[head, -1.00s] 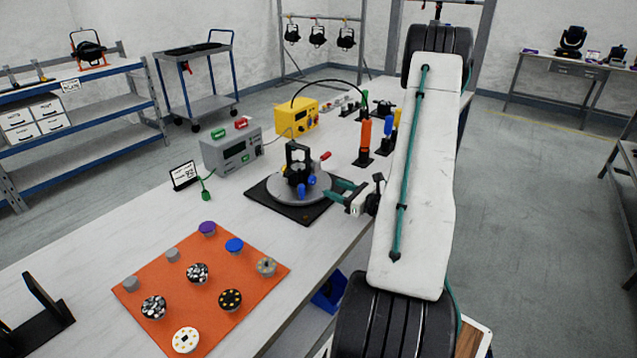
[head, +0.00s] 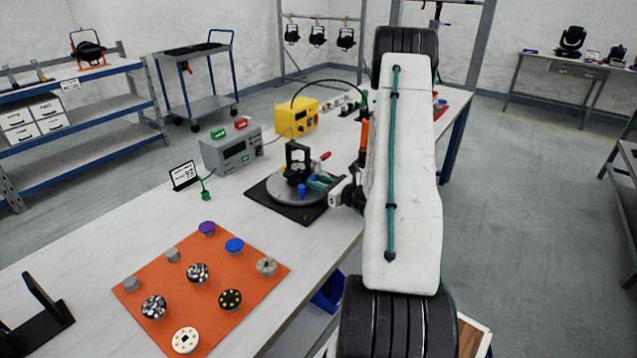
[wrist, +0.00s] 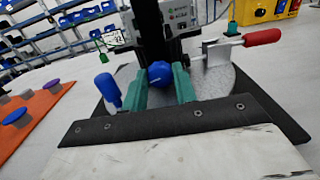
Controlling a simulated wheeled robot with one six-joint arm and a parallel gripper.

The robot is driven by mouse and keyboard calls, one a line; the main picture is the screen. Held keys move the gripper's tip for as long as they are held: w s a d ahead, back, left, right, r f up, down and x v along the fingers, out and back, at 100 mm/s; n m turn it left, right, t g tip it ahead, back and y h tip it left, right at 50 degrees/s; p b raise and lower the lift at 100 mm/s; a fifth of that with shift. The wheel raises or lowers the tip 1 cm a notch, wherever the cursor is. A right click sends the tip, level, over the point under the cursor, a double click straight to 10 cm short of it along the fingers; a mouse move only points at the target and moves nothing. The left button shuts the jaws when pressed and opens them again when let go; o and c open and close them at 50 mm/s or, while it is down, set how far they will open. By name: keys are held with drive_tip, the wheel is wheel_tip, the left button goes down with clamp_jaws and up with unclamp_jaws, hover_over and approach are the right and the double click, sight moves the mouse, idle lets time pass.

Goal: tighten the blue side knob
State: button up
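The blue side knob (wrist: 160,73) sits in the wrist view on the near side of the dark upright clamp (head: 298,160), which stands on a round grey turntable (head: 280,192). My gripper (wrist: 160,80) has its two green fingers on either side of this knob. The fingers look open, and I cannot see clear contact with the knob. In the head view my gripper (head: 318,182) is at the turntable's right side, and its fingertips partly hide the knob. A second blue handle (wrist: 108,90) stands upright to the left of the fingers; it also shows in the head view (head: 302,190).
A red-handled lever (wrist: 261,37) juts out right of the knob. A grey power box (head: 230,148) and a yellow box (head: 297,116) stand behind the turntable. An orange mat (head: 180,270) with several knobs lies at front left. An orange-handled tool (head: 364,135) is close to my arm.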

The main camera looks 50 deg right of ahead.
drive_tip(key=shift+c, duration=0.6)
drive_tip(key=m, duration=0.4)
drive_tip(key=shift+d+m, duration=0.1)
drive_tip(key=shift+m, duration=0.3)
drive_tip(key=o, duration=1)
